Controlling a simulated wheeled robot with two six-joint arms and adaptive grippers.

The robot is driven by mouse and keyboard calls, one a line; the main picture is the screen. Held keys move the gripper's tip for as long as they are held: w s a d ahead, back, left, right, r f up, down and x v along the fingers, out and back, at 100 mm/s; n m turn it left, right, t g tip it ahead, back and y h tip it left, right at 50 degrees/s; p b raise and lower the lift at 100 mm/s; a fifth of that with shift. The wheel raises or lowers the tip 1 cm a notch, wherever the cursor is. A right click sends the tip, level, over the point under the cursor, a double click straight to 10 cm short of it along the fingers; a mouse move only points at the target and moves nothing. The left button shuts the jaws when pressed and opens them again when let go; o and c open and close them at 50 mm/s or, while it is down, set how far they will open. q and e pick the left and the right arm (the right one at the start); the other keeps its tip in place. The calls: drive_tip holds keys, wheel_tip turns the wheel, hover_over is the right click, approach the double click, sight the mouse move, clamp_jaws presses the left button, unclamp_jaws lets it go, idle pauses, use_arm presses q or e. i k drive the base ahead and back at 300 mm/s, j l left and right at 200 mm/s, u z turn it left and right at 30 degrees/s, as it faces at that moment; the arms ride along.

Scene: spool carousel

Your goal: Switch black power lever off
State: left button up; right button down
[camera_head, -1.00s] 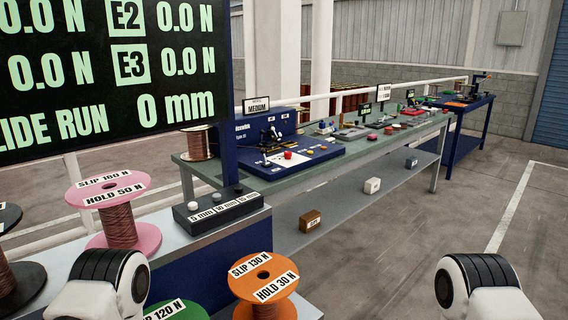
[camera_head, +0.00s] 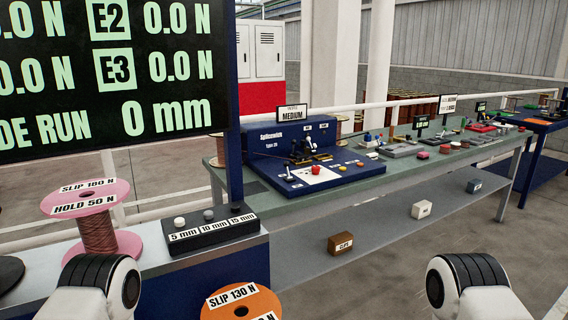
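A blue machine (camera_head: 263,150) labelled Splicewitch stands on the green-topped workbench (camera_head: 262,207), with a MEDIUM sign above it. It carries small dark levers (camera_head: 302,150), a red button (camera_head: 315,169) and a white panel (camera_head: 317,177). At this size I cannot tell which lever is the black power lever, or its position. Parts of my left and right arms, white with black ribbed joints, show at the bottom left and bottom right. Neither gripper is in view, and neither arm touches the machine.
A large display (camera_head: 60,95) fills the upper left. Boxes, one brown (camera_head: 341,243), lie on the lower shelf. Open floor shows at right.

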sight(286, 163)
drive_tip(key=i+l+u, duration=0.1)
drive_tip(key=u, duration=0.35)
drive_tip(key=i+l+u, duration=0.1)
drive_tip(key=l+u, duration=0.15)
drive_tip(key=u, duration=0.2)
drive_tip(key=l+u, duration=0.2)
drive_tip(key=u, duration=0.25)
drive_tip(key=i+l+u, duration=0.1)
drive_tip(key=l+u, duration=0.15)
drive_tip(key=l, duration=0.85)
drive_tip(key=l+u, duration=0.25)
drive_tip(key=l, duration=0.9)
drive_tip(key=k+l+u, duration=0.1)
drive_tip(key=l+u, duration=0.15)
drive_tip(key=l, duration=1.55)
drive_tip(key=k, duration=0.05)
